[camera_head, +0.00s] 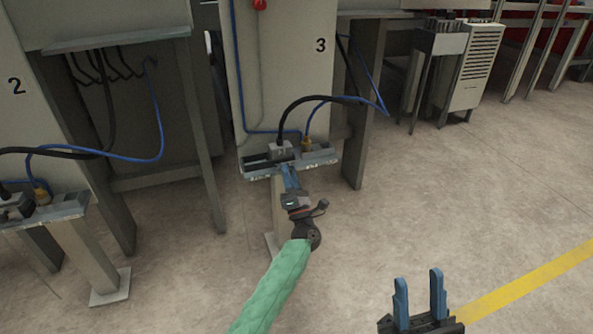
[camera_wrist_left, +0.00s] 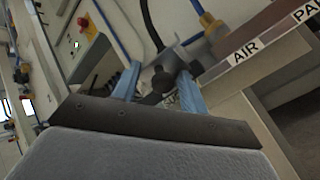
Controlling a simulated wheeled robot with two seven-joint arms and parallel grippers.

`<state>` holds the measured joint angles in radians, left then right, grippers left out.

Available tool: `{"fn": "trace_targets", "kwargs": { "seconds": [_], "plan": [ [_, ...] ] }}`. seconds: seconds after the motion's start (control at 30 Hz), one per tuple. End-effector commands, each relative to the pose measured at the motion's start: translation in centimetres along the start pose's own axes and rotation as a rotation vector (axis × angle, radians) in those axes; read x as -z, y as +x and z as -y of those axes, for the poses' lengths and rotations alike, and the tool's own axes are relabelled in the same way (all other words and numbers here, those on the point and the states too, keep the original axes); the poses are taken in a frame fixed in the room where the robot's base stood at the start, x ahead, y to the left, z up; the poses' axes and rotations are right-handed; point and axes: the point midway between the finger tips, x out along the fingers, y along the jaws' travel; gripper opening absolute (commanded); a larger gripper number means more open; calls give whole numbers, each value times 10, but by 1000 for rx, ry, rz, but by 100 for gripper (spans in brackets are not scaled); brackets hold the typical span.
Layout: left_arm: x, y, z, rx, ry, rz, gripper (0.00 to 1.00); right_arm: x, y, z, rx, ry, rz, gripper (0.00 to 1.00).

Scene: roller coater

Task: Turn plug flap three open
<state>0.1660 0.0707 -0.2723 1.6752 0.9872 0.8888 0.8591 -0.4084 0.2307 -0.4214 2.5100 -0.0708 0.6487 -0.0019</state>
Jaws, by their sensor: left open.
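The grey plug housing (camera_head: 281,151) with a thick black cable sits on the shelf of the panel marked 3. In the left wrist view the grey plug (camera_wrist_left: 152,72) shows a dark lever-like part (camera_wrist_left: 163,84) between my fingers; I cannot tell how far the flap is turned. My left gripper (camera_head: 289,172) is at the shelf's front edge, just below the plug. In the wrist view my left gripper (camera_wrist_left: 158,70) is open, its blue fingers on either side of the dark part; contact is unclear. My right gripper (camera_head: 419,282) is open and empty at the lower right.
A brass-coloured fitting (camera_head: 307,146) with a blue hose stands right of the plug. The shelf edge (camera_wrist_left: 247,50) carries an AIR label. A similar shelf at panel 2 (camera_head: 70,207) stands left. The floor (camera_head: 440,190) right of panel 3 is clear.

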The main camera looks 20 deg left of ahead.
Motion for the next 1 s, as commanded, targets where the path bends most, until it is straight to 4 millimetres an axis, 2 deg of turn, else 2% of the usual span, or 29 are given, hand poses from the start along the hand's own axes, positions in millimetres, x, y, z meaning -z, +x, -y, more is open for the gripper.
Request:
{"fn": "trace_targets", "kwargs": {
  "seconds": [0.03,1.0],
  "plan": [
    [-3,4,-4,16,-1,-10,43,5,10,-1,0,0,0,36],
    [-7,18,-11,283,-1,-189,43,50,104,-11,0,0,0,36]
  ]
}}
